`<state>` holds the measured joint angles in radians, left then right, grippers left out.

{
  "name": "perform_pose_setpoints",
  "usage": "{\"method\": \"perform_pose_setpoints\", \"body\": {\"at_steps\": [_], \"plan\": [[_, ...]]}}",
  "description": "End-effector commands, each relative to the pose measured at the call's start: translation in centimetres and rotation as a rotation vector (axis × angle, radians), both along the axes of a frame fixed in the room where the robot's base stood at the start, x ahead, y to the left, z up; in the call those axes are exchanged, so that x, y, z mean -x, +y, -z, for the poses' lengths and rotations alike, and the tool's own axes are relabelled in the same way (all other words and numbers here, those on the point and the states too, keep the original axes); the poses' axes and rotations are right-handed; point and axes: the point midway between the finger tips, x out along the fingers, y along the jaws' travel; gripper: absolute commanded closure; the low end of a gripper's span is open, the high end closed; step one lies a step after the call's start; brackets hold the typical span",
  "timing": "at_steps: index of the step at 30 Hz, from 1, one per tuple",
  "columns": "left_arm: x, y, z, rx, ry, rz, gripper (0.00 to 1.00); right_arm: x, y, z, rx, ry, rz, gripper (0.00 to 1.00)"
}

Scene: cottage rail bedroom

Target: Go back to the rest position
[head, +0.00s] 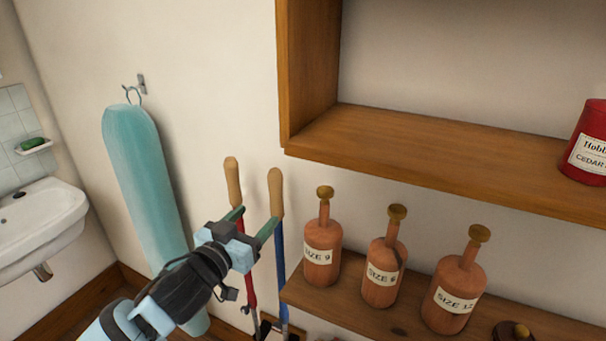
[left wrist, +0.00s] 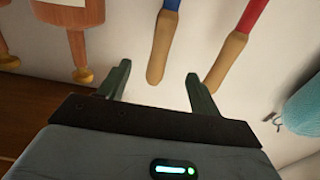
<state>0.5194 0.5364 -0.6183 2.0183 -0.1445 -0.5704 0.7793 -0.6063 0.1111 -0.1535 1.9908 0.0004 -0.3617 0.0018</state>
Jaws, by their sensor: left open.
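My left gripper (head: 252,222) is open, in front of the wall left of the shelves in the head view. Its two fingers stand apart in the left wrist view (left wrist: 158,74), with nothing held between them. Two wooden-handled tools, one with a blue shaft (head: 281,262) and one with a red shaft (head: 249,284), stand upright close by the gripper. In the left wrist view the blue tool's wooden handle (left wrist: 158,50) shows between and beyond the fingers; I cannot tell how far. My right gripper is not in view.
Several labelled brown bottles (head: 381,272) stand on the lower wooden shelf (head: 345,312), right of my gripper. An upper shelf (head: 420,160) holds a red tin (head: 588,145). A teal ironing board (head: 145,180) hangs on the wall, left. A sink (head: 40,225) is farther left.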

Motion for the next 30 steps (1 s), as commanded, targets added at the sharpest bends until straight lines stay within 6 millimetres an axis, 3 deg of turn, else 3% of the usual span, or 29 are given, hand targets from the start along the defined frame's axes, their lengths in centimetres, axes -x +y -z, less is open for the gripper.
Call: {"method": "perform_pose_setpoints", "body": {"at_steps": [5,14,20,24,30], "plan": [[1.4,0.0,4.1,0.001,0.064,-0.005,0.36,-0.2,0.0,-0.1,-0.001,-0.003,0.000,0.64],[8.1,1.2,16.9,-0.027,0.262,-0.049,0.36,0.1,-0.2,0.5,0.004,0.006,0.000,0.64],[14.9,2.9,24.9,-0.066,0.406,-0.095,0.36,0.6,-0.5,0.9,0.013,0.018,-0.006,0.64],[20.7,4.3,29.9,-0.105,0.514,-0.131,0.36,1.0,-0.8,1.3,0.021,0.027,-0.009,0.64],[28.3,6.2,34.5,-0.164,0.634,-0.171,0.36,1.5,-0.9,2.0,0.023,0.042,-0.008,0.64]]}}
